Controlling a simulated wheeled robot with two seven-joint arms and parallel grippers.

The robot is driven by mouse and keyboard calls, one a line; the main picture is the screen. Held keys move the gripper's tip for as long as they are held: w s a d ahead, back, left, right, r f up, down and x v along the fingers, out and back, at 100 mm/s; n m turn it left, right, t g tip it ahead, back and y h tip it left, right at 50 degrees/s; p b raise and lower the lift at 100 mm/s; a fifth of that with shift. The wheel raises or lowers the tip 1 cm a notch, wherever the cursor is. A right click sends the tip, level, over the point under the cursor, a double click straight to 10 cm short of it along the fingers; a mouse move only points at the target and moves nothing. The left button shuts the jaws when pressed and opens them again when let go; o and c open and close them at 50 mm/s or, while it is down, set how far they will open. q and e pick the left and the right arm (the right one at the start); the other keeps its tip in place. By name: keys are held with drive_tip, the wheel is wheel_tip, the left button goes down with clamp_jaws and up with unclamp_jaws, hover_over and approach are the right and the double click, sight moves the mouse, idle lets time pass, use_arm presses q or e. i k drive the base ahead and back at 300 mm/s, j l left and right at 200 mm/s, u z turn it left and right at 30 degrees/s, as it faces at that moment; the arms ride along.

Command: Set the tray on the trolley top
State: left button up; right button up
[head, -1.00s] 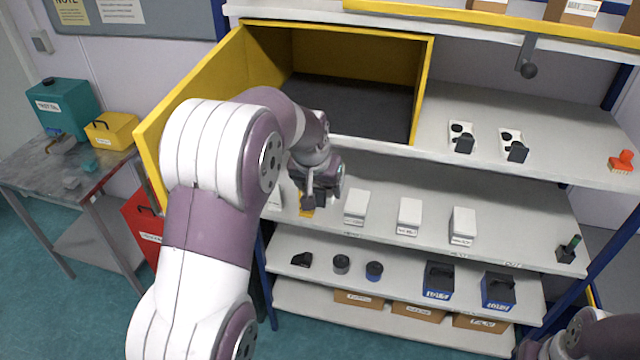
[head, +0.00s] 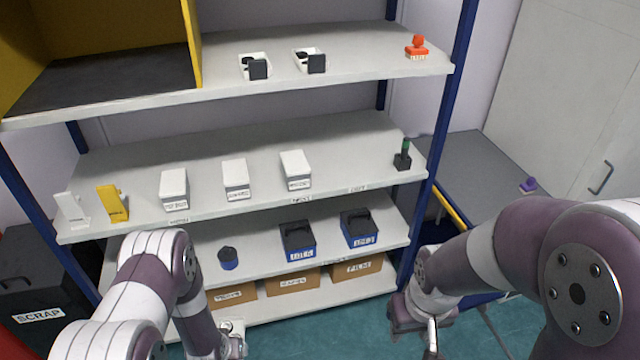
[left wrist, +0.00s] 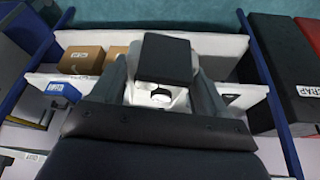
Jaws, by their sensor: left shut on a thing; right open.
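My left gripper (left wrist: 160,92) is shut on a small white tray (left wrist: 178,102), which has a round hole and a black block on it. In the head view the left gripper (head: 230,345) is low at the bottom edge, in front of the lower shelves, with a bit of white at its tip. My right gripper (head: 420,338) is open and empty at the lower right, partly cut off by the frame edge. A grey top (head: 465,165) with a yellow edge stands right of the rack; I cannot tell if it is the trolley.
A dark scrap bin (head: 35,280) is at left. A purple object (head: 528,186) lies on the grey top.

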sight(479, 191)
drive_tip(key=l, duration=0.85)
drive_tip(key=i+l, duration=0.15)
drive_tip(key=l, duration=1.5)
drive_tip(key=i+l, duration=0.15)
drive_tip(key=l, duration=1.5)
drive_tip(key=i+z, duration=0.05)
